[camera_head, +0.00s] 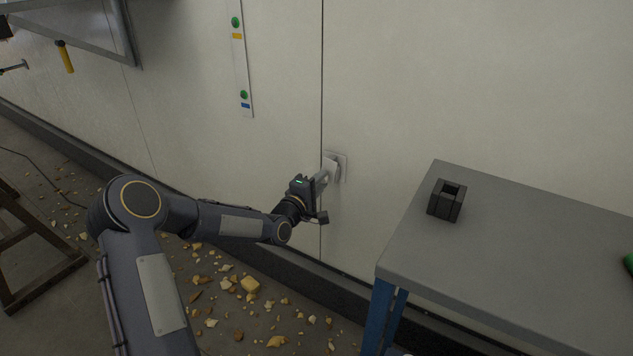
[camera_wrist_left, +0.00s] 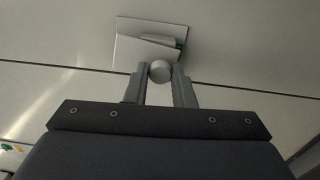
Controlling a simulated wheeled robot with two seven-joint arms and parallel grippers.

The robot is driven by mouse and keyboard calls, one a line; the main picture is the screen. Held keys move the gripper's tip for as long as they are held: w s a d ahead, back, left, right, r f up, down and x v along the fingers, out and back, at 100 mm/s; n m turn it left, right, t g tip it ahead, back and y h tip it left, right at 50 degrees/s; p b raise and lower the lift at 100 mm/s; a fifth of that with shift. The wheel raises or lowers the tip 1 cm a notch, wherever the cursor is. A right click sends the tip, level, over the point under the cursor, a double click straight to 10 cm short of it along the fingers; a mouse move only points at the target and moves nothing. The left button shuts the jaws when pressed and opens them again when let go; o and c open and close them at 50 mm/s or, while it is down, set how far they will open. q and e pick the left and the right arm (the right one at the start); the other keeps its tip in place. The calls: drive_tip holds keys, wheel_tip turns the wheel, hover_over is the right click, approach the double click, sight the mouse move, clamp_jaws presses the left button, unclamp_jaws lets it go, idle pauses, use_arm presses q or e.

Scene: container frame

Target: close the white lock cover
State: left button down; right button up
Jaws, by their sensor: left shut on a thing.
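The white lock cover (camera_head: 331,167) is on the pale wall panel beside a vertical seam. It stands out from its square white base plate (camera_head: 342,160). My left gripper (camera_head: 323,176) reaches it from the lower left. In the left wrist view, the gripper's two fingers (camera_wrist_left: 159,84) are shut on a round light knob (camera_wrist_left: 160,70) in front of the plate (camera_wrist_left: 150,30). The knob seems to belong to the cover; their join is hard to see. The fingers hide part of the cover. My right gripper is not in view.
A grey table (camera_head: 510,245) with blue legs stands at the right, with a black block (camera_head: 446,201) on it. A strip with green buttons (camera_head: 240,58) is on the wall above left. Yellowish rubble (camera_head: 250,284) litters the floor. The wall around the lock is clear.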

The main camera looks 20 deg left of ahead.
use_arm(q)
drive_tip(key=shift+d+f+n, duration=0.1)
drive_tip(key=shift+d+n, duration=0.2)
drive_tip(key=shift+n, duration=0.5)
drive_tip(key=shift+s, duration=0.1)
drive_tip(key=c, duration=1.2)
unclamp_jaws()
drive_tip(key=shift+c, duration=0.2)
drive_tip(key=s+p, duration=0.1)
drive_tip(key=s, duration=0.6)
drive_tip(key=shift+s+a+p, duration=0.35)
drive_tip(key=shift+a+p, duration=0.05)
drive_tip(key=shift+a, duration=0.05)
